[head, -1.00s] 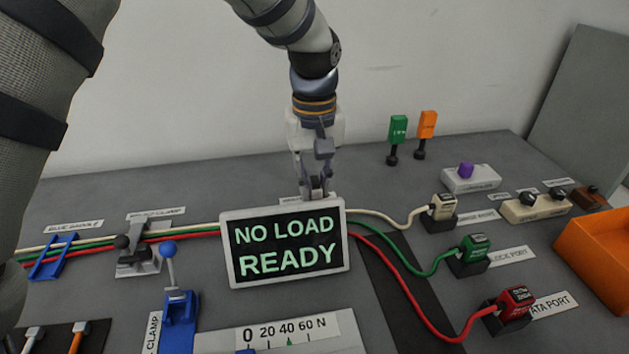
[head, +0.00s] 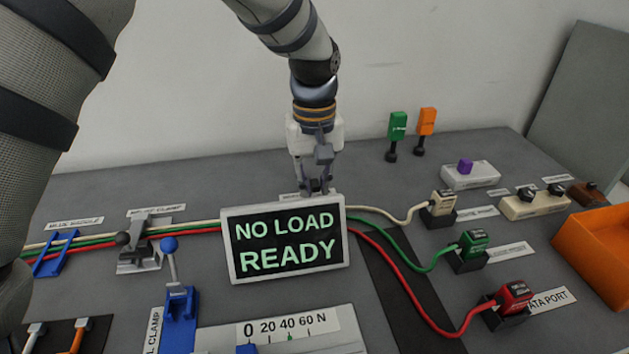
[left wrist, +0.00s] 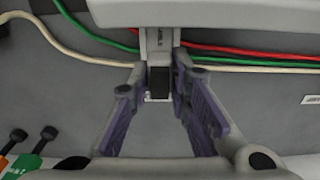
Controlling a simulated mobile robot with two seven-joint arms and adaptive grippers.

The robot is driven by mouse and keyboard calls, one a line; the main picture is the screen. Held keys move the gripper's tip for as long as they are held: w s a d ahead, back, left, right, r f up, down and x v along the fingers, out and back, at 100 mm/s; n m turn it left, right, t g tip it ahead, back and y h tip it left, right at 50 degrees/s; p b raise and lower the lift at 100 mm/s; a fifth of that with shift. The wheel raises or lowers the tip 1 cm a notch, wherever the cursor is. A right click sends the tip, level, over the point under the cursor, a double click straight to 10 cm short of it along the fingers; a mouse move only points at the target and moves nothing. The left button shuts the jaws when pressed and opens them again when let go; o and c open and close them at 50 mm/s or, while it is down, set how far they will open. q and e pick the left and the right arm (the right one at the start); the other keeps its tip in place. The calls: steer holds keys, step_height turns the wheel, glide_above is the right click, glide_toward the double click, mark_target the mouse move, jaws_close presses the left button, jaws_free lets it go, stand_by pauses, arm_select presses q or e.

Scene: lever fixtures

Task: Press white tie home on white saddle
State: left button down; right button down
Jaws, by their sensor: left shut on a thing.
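My left gripper (head: 316,190) reaches down behind the display in the head view, which hides its fingertips. In the left wrist view the gripper (left wrist: 159,76) has its purple-padded fingers on either side of a small dark block with white edges (left wrist: 159,82), and is shut on it. I take this to be the white tie; its shape is partly hidden. The white saddle (left wrist: 159,38) appears as a pale upright fixture just beyond, with cables running to both sides of it. Whether the tie is fully seated I cannot tell. My right gripper is not in view.
The display (head: 285,240) reads NO LOAD READY and stands in front of the gripper. White, green and red cables run to plugs on the right. A blue-knobbed clamp (head: 178,300), a grey clamp (head: 140,250) and a blue saddle (head: 55,255) stand left. An orange bin (head: 590,250) is right.

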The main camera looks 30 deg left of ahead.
arm_select(q)
steer(key=shift+f, duration=0.2)
steer(key=shift+f, duration=0.55)
steer(key=shift+f, duration=0.2)
steer(key=shift+f, duration=0.4)
steer(key=c, duration=0.9)
jaws_free()
steer(key=shift+c, duration=0.2)
steer(key=shift+r, duration=3.5)
